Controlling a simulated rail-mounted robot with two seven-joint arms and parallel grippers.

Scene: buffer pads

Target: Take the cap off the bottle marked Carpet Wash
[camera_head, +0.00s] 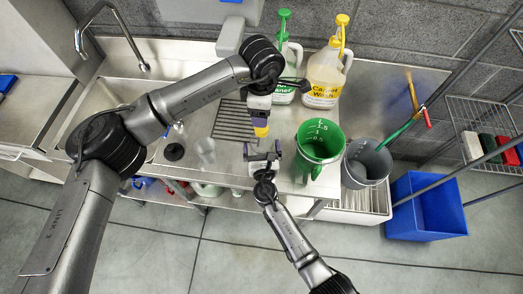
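Something pale shows between these fingers. Whether it is a bottle under the yellow piece, and whether the fingers touch it, is unclear.
A jug with a green pump (283,25) stands left of the Carpet Wash jug, partly behind my arm. A green measuring jug (320,139) and grey bucket (367,164) are to the right. A clear cup (206,150) and black disc (174,152) are left, beside the sink.

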